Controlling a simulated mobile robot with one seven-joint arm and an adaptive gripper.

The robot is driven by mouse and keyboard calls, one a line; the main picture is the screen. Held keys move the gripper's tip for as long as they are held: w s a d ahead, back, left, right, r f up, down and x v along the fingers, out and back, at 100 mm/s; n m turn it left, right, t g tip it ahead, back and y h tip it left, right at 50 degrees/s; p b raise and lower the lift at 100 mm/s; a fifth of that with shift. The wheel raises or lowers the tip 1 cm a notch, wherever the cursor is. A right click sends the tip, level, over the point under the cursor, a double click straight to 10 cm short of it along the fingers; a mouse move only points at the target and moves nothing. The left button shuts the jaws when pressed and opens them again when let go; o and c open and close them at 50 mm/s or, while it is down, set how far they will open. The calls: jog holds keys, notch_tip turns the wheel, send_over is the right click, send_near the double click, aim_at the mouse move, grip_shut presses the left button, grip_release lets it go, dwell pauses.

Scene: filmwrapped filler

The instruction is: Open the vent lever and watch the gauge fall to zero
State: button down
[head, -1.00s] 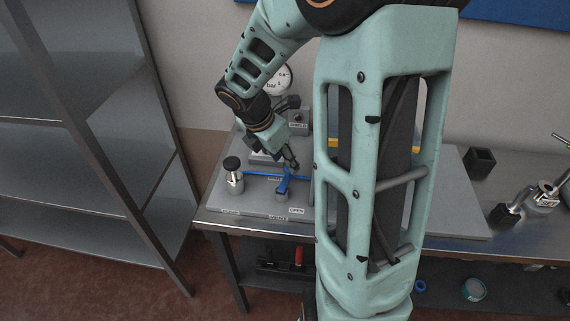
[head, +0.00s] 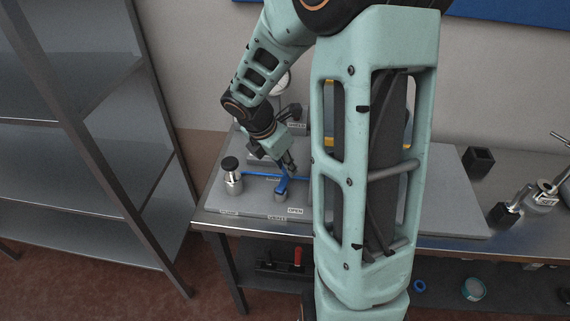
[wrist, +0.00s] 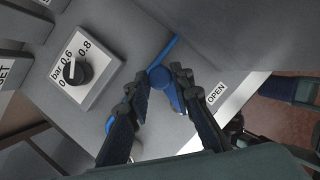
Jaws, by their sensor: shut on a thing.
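The blue lever (head: 282,186) stands on a grey panel on the bench, near the OPEN label (head: 295,211). My gripper (head: 290,164) reaches down to it from behind. A blue bar (wrist: 168,48) runs up and right from there. The OPEN label shows right of the fingers (wrist: 216,93). The white gauge (head: 285,84) is mostly hidden behind my forearm, so its needle cannot be read.
A black rotary knob (wrist: 78,72) on a white plate is marked in bar. A silver cylinder with a black cap (head: 232,176) stands left of the lever. A metal shelf (head: 80,130) stands at the left. A black open box (head: 479,160) and metal fittings (head: 545,190) lie at the right.

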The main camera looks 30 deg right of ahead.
jog(key=shift+d, duration=0.1)
jog(key=m, duration=0.1)
jog(key=m+g, duration=0.1)
jog(key=s+m, duration=0.1)
jog(key=shift+d+m, duration=0.3)
jog(key=shift+m, duration=0.1)
jog(key=m, duration=0.1)
jog(key=s+m+g, duration=0.1)
jog(key=m, duration=0.1)
jog(key=m+g+p, duration=0.1)
jog(key=shift+s+d+m, duration=0.25)
jog(key=shift+s+m, duration=0.05)
jog(key=m, duration=0.1)
jog(key=s+m+g, duration=0.1)
jog(key=m, duration=0.1)
jog(key=shift+s+y+p, duration=0.1)
jog(key=shift+y+p, duration=0.3)
jog(key=shift+s+a+m+g+y, duration=0.15)
jog(key=shift+s+m+g+y, duration=0.1)
jog(key=shift+m, duration=0.65)
jog(key=shift+s+a+m+g+y, duration=0.15)
jog(key=shift+s+m+g+y, duration=0.1)
jog(key=shift+m, duration=0.65)
jog(key=shift+s, duration=0.1)
jog(key=c, duration=1.7)
grip_release()
